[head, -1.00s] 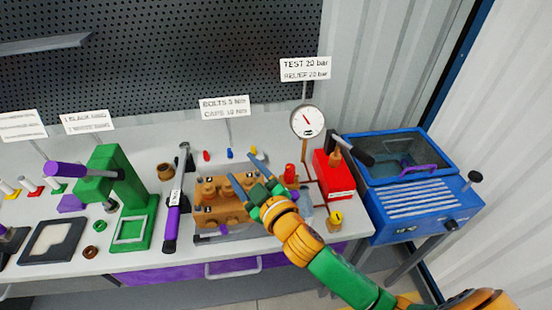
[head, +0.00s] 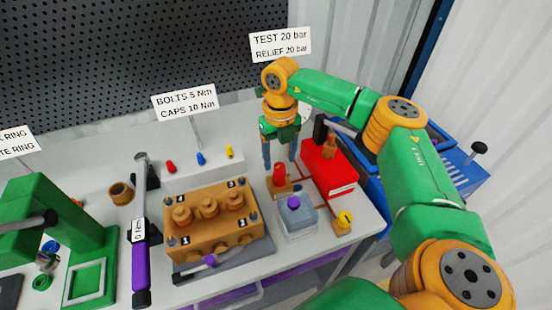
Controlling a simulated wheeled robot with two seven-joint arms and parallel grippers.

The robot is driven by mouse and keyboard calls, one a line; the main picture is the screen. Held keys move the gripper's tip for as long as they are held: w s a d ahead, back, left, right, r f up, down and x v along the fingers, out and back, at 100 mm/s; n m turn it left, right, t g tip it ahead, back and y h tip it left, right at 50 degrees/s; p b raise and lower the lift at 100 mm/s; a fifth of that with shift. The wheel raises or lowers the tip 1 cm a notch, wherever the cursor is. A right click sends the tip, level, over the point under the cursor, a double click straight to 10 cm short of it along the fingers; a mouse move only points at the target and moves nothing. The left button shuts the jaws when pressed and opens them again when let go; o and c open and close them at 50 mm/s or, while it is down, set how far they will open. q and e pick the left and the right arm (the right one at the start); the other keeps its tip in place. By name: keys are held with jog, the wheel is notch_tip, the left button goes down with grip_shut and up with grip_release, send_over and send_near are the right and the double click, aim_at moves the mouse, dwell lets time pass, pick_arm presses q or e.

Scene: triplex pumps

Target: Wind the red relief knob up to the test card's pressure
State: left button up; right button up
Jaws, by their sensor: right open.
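The red relief knob (head: 279,171) stands upright on a brass fitting beside the clear tank. My right gripper (head: 280,160) points down over it, open, with one finger on each side of the knob's top; I cannot tell whether they touch it. The test card (head: 281,43) reads "TEST 20 bar, RELIEF 20 bar". The pressure gauge (head: 305,113) is mostly hidden behind my right gripper and its needle cannot be read. My left gripper is not in view.
The red pump box (head: 329,170) with its dark lever stands right of the knob. The brass pump block (head: 212,238) is to the left. A torque wrench (head: 140,255) lies farther left.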

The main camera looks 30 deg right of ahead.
jog(key=shift+s+f, duration=0.4)
jog(key=shift+f, duration=0.45)
jog(key=shift+w+d+f, duration=0.1)
jog(key=shift+w+f, duration=0.3)
jog(key=shift+w, duration=0.25)
jog(key=shift+c, duration=0.4)
jog(key=shift+s+r, duration=0.1)
jog(key=shift+s, duration=0.1)
grip_shut()
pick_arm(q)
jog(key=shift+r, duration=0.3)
